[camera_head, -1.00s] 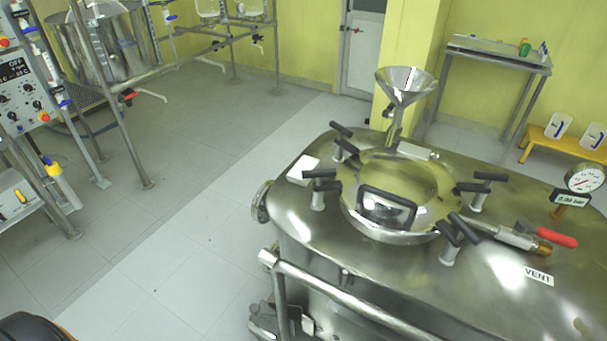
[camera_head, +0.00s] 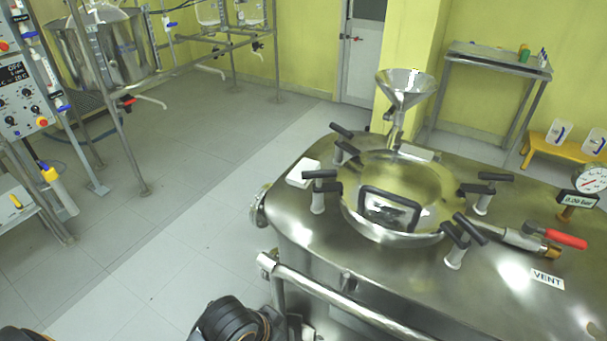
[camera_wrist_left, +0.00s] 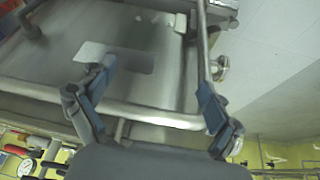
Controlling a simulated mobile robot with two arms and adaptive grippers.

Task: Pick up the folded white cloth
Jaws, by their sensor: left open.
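The folded white cloth (camera_head: 303,172) is a small, flat white block. It lies on the left part of the steel reactor's top (camera_head: 290,205), beside the round lid, with nothing on it. My left gripper (camera_wrist_left: 157,76) is open in the left wrist view. Its two fingers are spread wide before the reactor's steel surface and rail, with nothing held between them. I cannot make out the cloth with certainty in that view. In the head view only a dark joint of my arm shows at the bottom; the gripper itself is out of sight. My right gripper is not in view.
A steel guard rail (camera_head: 345,301) runs along the reactor's near side. Black-handled clamps, the round lid (camera_head: 440,185), a funnel (camera_head: 404,88) and a red-handled valve (camera_head: 566,240) stand up from the top. The floor (camera_head: 190,230) to the left is clear.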

